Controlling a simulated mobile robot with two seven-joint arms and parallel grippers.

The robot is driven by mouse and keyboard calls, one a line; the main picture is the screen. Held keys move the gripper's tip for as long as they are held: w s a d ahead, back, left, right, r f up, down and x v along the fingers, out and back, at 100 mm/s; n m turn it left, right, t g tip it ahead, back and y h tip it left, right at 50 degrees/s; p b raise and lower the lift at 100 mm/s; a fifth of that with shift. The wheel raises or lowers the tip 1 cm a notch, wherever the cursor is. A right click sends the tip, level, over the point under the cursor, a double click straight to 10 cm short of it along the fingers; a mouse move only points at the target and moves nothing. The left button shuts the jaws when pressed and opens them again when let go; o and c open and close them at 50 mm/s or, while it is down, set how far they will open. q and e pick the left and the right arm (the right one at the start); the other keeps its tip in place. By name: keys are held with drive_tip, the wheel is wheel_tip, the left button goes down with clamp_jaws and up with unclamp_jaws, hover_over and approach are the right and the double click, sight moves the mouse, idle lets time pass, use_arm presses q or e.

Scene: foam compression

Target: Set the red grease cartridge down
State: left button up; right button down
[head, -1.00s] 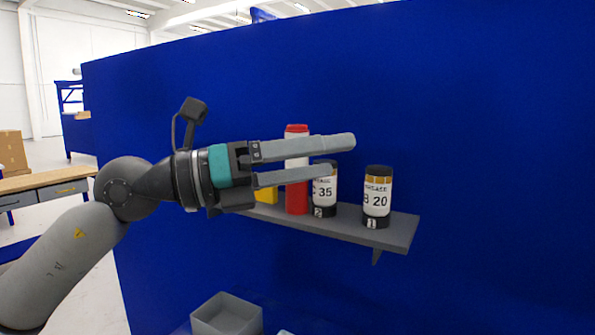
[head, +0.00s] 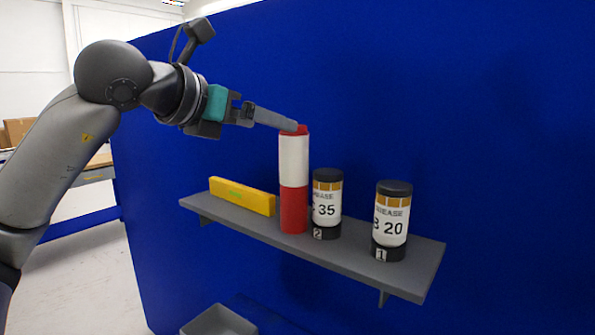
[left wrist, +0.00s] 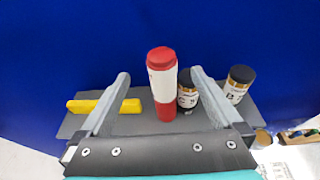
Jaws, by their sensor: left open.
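The red grease cartridge (head: 294,207), a tall red tube with a white band and red cap, stands upright on the grey wall shelf (head: 342,257). It also shows in the left wrist view (left wrist: 163,82), between my two spread fingers, with blue wall visible on its left side. My left gripper (head: 285,122) is open, with its fingers level with the cartridge's top in the head view. The near finger hides the far one there. Whether a finger touches the cap I cannot tell. My right gripper is in neither view.
Two black-capped grease cans stand to the right: the can marked 35 (head: 327,202), close beside the cartridge, and the can marked 20 (head: 392,222). A yellow block (head: 242,197) lies to the left. A blue wall (head: 480,120) backs the shelf. A grey bin (head: 218,322) is below.

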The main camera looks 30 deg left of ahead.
sight(304, 132)
use_arm(q)
drive_tip(key=p+x, duration=0.2)
drive_tip(key=x, duration=0.4)
drive_tip(key=shift+w+d, duration=0.1)
drive_tip(key=shift+w, duration=0.25)
drive_tip(key=p+x, duration=0.2)
drive_tip(key=x, duration=0.2)
drive_tip(key=shift+w+d+r+p, duration=0.1)
drive_tip(key=shift+w+p, duration=0.1)
drive_tip(key=shift+p, duration=0.1)
drive_tip(key=shift+w+f, duration=0.2)
drive_tip(key=shift+w, duration=0.15)
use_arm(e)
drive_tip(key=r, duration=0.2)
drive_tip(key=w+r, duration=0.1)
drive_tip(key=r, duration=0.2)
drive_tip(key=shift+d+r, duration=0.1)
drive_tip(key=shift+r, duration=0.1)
use_arm(q)
drive_tip(key=shift+c, duration=0.9)
clamp_jaws()
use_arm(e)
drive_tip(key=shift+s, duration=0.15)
use_arm(q)
drive_tip(key=shift+r, duration=0.1)
